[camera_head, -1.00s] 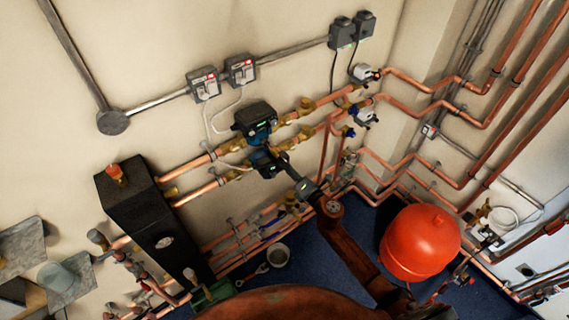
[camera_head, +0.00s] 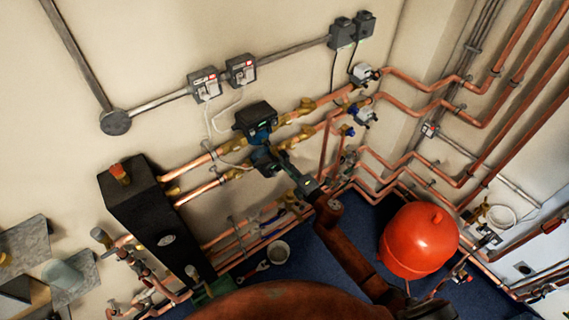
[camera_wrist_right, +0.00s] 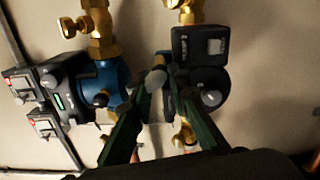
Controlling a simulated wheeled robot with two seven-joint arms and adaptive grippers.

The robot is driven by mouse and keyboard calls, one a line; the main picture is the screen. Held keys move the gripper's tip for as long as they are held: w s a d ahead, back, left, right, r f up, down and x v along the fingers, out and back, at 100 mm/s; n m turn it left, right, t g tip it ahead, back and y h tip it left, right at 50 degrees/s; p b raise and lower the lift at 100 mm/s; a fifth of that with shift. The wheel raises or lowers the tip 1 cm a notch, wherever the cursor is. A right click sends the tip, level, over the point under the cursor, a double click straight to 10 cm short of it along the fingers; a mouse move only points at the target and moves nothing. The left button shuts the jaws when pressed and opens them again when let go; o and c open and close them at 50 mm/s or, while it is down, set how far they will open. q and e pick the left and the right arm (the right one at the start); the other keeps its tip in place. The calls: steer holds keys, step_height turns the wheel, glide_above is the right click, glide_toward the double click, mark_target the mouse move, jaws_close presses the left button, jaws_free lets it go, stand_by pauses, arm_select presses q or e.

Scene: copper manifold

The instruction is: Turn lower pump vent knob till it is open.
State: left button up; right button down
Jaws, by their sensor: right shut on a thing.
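The lower pump (camera_head: 264,160), dark with a blue body, sits on the lower copper pipe on the wall, below the upper pump (camera_head: 256,121). In the right wrist view the lower pump (camera_wrist_right: 202,45) is at the right and the upper blue pump (camera_wrist_right: 100,85) at the left. A pale rounded knob (camera_wrist_right: 155,80) sits between the fingertips of my right gripper (camera_wrist_right: 160,84). The gripper (camera_head: 280,157) is shut on this knob, beside the lower pump. The knob is hidden in the head view, and how far it is turned cannot be told. My left gripper is not in view.
Copper pipes and brass valves run close around the pumps. A black tank (camera_head: 155,220) stands at the left. A red round vessel (camera_head: 418,242) and a small bucket (camera_head: 278,252) are on the blue floor. Grey wall switch boxes (camera_head: 204,86) are above.

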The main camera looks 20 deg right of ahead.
steer(key=c, duration=1.8)
jaws_free()
steer(key=v, duration=1.2)
